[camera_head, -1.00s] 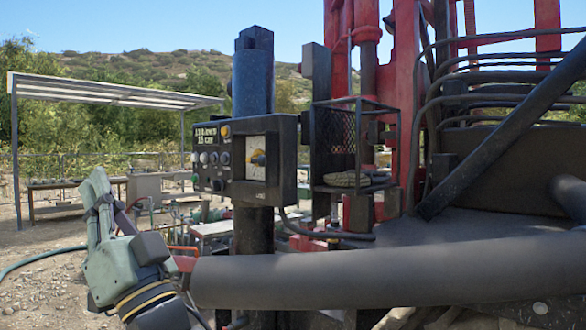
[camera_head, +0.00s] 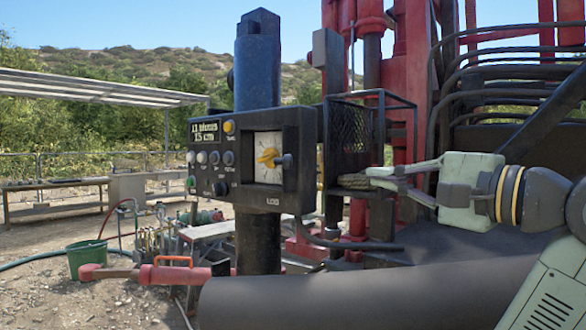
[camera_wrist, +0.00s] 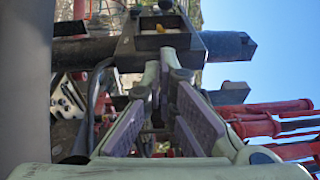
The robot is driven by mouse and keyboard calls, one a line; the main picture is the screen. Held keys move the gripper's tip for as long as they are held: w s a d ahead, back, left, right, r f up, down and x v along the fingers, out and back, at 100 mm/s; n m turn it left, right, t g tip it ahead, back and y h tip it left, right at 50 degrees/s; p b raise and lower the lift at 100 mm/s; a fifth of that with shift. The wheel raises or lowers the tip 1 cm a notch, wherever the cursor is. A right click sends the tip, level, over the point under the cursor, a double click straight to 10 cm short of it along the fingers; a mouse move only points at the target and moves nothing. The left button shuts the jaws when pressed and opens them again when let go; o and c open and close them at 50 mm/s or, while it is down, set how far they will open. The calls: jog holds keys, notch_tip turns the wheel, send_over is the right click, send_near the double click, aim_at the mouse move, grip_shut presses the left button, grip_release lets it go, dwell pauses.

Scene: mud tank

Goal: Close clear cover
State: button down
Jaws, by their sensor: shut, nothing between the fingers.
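The black control box (camera_head: 297,190) is fixed to a dark post, with a lit display, several buttons and a pale square dial panel (camera_head: 268,176) with a yellow knob (camera_head: 267,157). I cannot clearly make out a clear cover or its position. My gripper (camera_head: 370,176) is shut and empty, right of the control box and apart from it, pointing left in front of the wire-mesh box. In the wrist view my gripper (camera_wrist: 162,62) points toward the control box (camera_wrist: 195,42), where a little of the yellow knob (camera_wrist: 160,28) shows above the fingertips.
A black wire-mesh box (camera_head: 355,138) stands right of the control box, beside red rig columns (camera_head: 400,85). A thick grey pipe (camera_head: 330,302) crosses the lower foreground. A red cylinder tool (camera_head: 175,274) and green bucket (camera_head: 86,260) are at lower left. Open air lies before the panel.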

aim_at(286, 160)
jog(key=s+a+p+x, duration=0.1)
jog(key=p+x, duration=0.3)
jog(key=x, duration=0.8)
jog(key=shift+s+a+r+p, duration=0.2)
jog(key=shift+a+p, duration=0.2)
jog(key=shift+a, duration=0.35)
jog(key=shift+a+f, duration=0.1)
jog(key=shift+a, duration=0.05)
